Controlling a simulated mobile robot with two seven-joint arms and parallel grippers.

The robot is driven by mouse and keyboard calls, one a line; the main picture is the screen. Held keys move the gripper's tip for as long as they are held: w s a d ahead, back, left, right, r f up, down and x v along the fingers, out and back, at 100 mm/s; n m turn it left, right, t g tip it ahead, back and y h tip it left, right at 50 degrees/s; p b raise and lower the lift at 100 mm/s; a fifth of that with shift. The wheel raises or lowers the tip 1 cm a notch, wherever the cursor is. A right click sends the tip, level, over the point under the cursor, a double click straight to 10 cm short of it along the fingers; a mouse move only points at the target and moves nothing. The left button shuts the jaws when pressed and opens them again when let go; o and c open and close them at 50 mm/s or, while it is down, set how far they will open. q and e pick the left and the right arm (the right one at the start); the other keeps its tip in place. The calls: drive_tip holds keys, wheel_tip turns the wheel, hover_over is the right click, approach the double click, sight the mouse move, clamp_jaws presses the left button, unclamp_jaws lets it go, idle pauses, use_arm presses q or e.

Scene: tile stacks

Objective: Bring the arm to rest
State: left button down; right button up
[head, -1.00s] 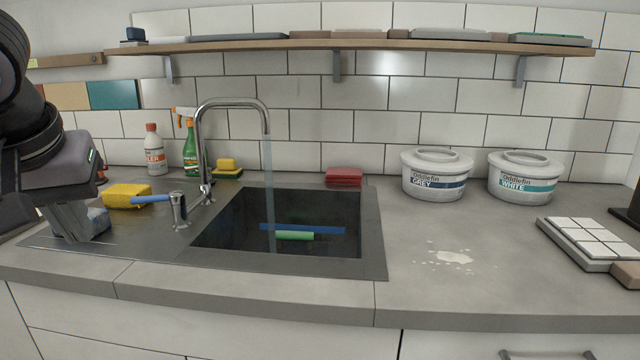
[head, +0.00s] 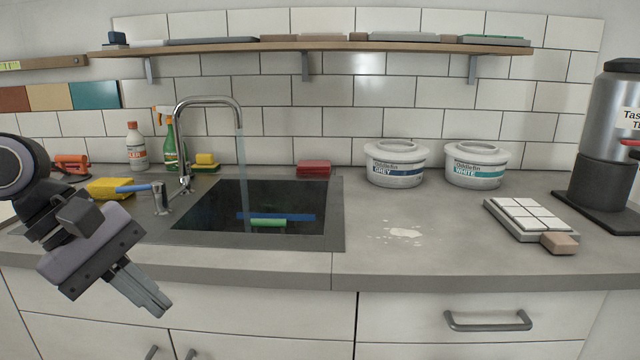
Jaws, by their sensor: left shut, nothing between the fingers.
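My left gripper (head: 150,298) is in the head view at the lower left, on the end of my left arm. Its fingers are shut with nothing between them. They point down and to the right, in front of the counter's front edge and the white cabinet doors. The gripper appears clear of the counter (head: 290,262). My right gripper is not in view.
The sink (head: 335,225) holds a blue and a green item under a running tap (head: 182,140). Two tubs, a tile stack (head: 520,215) and a drinks dispenser (head: 600,130) stand to the right. A drawer handle (head: 488,322) sticks out below.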

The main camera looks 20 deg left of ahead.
use_arm(q)
drive_tip(key=w+d+f+n+t+h, duration=0.5)
drive_tip(key=n+h, duration=0.5)
drive_tip(key=n, duration=0.4)
wheel_tip(320, 180, down, 13)
drive_tip(key=w+a+n+t+y, duration=0.2)
drive_tip(key=n+t+y, duration=0.65)
drive_tip(key=n, duration=1.65)
drive_tip(key=s+d+f+n+g+y, duration=0.2)
drive_tip(key=s+d+f+n+g, duration=0.15)
drive_tip(key=s+f+n, duration=0.45)
drive_tip(key=s+d+f+n+g+y, duration=0.3)
drive_tip(key=d+f+n, duration=0.2)
drive_tip(key=f+n, duration=0.6)
wheel_tip(320, 180, up, 8)
drive_tip(key=s+a+p, duration=0.1)
drive_tip(key=a+p, duration=0.1)
drive_tip(key=p, duration=1)
drive_tip(key=shift+r+m, duration=0.25)
drive_tip(key=shift+m, duration=0.15)
